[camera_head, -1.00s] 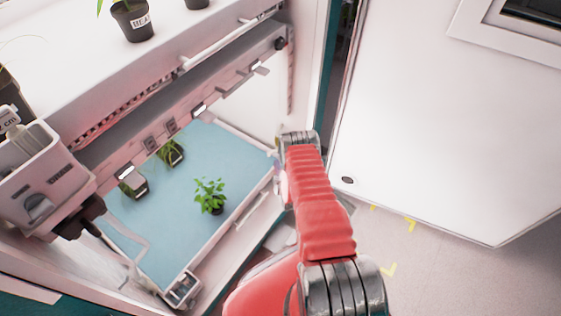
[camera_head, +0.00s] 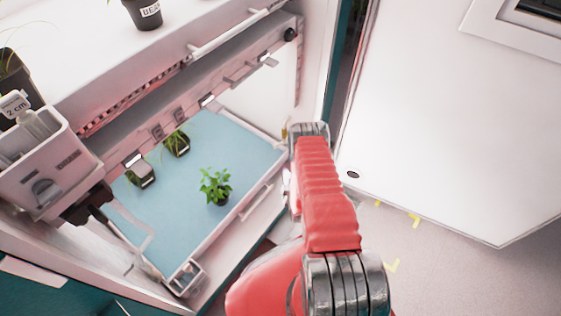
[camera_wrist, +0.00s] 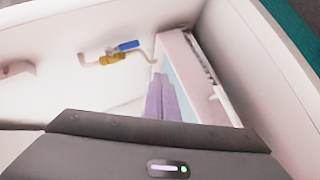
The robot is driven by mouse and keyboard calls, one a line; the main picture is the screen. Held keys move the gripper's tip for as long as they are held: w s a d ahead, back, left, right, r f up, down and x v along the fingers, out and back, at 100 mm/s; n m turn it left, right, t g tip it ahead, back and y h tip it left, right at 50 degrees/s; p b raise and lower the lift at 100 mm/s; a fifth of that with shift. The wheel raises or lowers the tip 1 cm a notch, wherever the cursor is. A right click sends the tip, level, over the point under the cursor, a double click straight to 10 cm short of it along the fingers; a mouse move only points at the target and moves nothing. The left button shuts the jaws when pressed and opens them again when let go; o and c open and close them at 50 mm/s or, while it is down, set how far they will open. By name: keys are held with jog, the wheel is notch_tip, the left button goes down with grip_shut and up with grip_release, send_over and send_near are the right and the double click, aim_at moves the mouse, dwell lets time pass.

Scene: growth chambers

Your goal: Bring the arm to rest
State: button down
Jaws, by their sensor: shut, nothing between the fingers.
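My red arm (camera_head: 328,200) rises from the bottom of the head view and reaches up toward the growth chamber opening, with its grey wrist joint near the right door post. The fingers point toward the chamber's inner wall and the blue tray edge. In the head view the fingers are mostly hidden behind the arm.
A blue-floored shelf (camera_head: 185,235) holds a leafy plant (camera_head: 215,185) and other pots. A white box (camera_head: 45,165) stands at left. A pot (camera_head: 145,14) stands on the upper shelf. The white door (camera_head: 440,120) stands open at right. A blue-handled valve (camera_wrist: 128,45) shows ahead.

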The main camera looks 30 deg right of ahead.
dwell(0.3)
jog(key=s+a+f+m+g+y, duration=0.35)
jog(key=s+f+m+g, duration=0.35)
jog(key=s, duration=0.4)
jog(key=s+a+r+m+g, duration=0.1)
jog(key=a+r+m+g, duration=0.15)
jog(key=r, duration=1.55)
jog(key=s+a+r+m+g, duration=0.15)
jog(key=a+r+g, duration=0.25)
jog(key=r, duration=1.3)
jog(key=s+a+r+t, duration=0.2)
jog(key=s+a+r, duration=0.2)
jog(key=r, duration=0.8)
jog(key=s+a+r+t, duration=0.1)
jog(key=s+a+r, duration=0.3)
jog(key=r, duration=0.9)
jog(key=s+a+r+t, duration=0.2)
jog(key=s+a+r, duration=0.2)
jog(key=r, duration=0.9)
jog(key=shift+s+a+n+t+y, duration=0.35)
jog(key=shift+s+a+n+y, duration=0.1)
jog(key=shift+s, duration=0.2)
jog(key=c, duration=2.5)
grip_release()
